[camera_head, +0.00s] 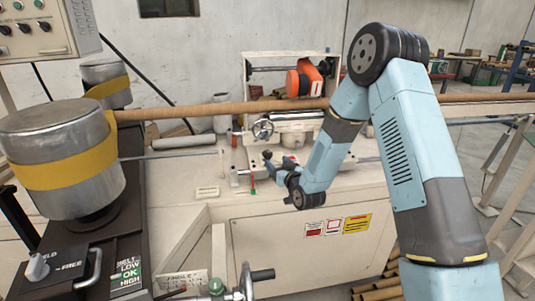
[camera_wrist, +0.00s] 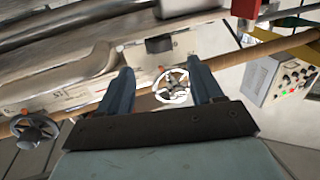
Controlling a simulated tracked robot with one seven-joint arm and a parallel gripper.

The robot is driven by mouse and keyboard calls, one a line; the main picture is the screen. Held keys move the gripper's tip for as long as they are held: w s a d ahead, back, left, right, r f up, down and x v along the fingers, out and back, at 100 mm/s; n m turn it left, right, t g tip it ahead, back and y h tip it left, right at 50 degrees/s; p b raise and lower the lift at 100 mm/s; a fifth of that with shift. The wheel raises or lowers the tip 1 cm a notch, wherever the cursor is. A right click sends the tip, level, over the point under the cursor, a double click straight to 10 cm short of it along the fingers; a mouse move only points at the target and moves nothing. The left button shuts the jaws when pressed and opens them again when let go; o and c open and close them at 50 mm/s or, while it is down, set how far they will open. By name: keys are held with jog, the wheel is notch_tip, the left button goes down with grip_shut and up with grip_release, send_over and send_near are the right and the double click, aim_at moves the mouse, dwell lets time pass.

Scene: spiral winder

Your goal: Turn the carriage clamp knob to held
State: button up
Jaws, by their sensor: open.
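A pale grey knob (camera_head: 37,267) sits on the dark panel at lower left in the head view. The lettering beside it is partly hidden and reads "LD" and "FREE". Which mark the knob points at I cannot tell. My gripper (camera_head: 271,163) is over the middle of the machine bench, well to the right of and beyond this knob. In the wrist view my gripper (camera_wrist: 161,80) has its two fingers wide apart with nothing held. A spoked handwheel (camera_wrist: 172,87) shows between the fingers, farther off. The knob is not identifiable in the wrist view.
A steel drum with a yellow band (camera_head: 60,160) stands above the dark panel (camera_head: 105,255). A long brown tube (camera_head: 220,109) crosses behind my arm. A handwheel (camera_head: 263,129) and an orange unit (camera_head: 305,78) stand on the bench.

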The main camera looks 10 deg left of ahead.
aim_at(266, 155)
jog(key=x, duration=0.9)
jog(key=shift+w+a, duration=0.1)
jog(key=shift+w, duration=0.1)
jog(key=c, duration=1)
jog(key=shift+m+t+h, duration=0.3)
jog(key=shift+m+h, duration=0.1)
jog(key=shift+h, duration=0.2)
jog(key=m+t+h, duration=0.1)
jog(key=m+h, duration=0.1)
jog(key=h, duration=0.1)
jog(key=m+h, duration=0.2)
jog(key=h, duration=0.1)
jog(key=shift+s+a+t, duration=0.1)
jog(key=shift+a+t, duration=0.05)
jog(key=shift+t, duration=0.25)
jog(key=shift+m+h, duration=1.9)
jog(key=shift+h, duration=1)
jog(key=shift+g+h, duration=0.3)
